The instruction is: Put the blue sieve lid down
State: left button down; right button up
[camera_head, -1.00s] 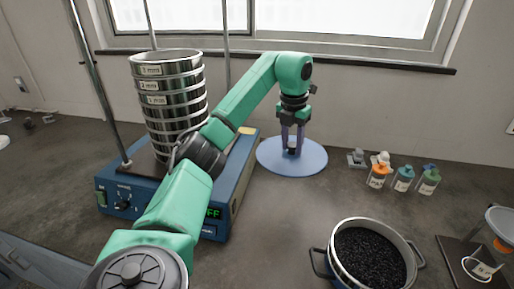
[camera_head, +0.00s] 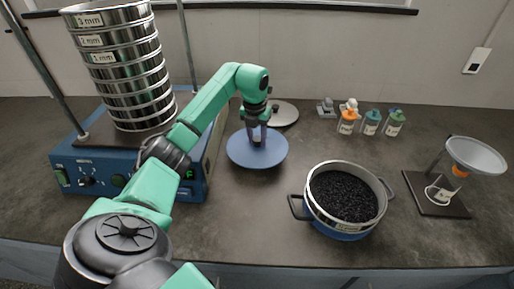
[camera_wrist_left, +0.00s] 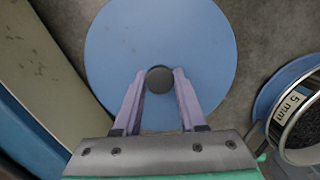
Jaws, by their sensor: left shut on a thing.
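The blue sieve lid (camera_head: 244,153) is a flat blue disc with a dark central knob. My left gripper (camera_head: 257,138) is shut on its knob from above. In the left wrist view the lid (camera_wrist_left: 205,45) lies level below the two fingers (camera_wrist_left: 160,85), which flank the dark knob. The lid is over the bench to the right of the blue shaker; I cannot tell whether it touches the bench. My right gripper is not in view.
The shaker (camera_head: 75,185) carries a tall sieve stack (camera_head: 130,75) at left. A grey lid (camera_head: 287,112) lies just behind the blue one. A pot-like sieve of black grains (camera_head: 345,195) stands front right. Small bottles (camera_head: 371,122) and a funnel stand (camera_head: 437,200) are further right.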

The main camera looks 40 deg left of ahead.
aim_at(257, 146)
pick_arm(q)
notch_tip(257, 146, down, 4)
jog(key=shift+f, duration=0.1)
jog(key=shift+f, duration=0.15)
jog(key=shift+c, duration=2.3)
grip_release()
notch_tip(257, 146, up, 12)
jog(key=s, duration=0.1)
jog(key=shift+s+d+b, duration=0.25)
jog(key=shift+b, duration=0.05)
jog(key=shift+r, duration=0.2)
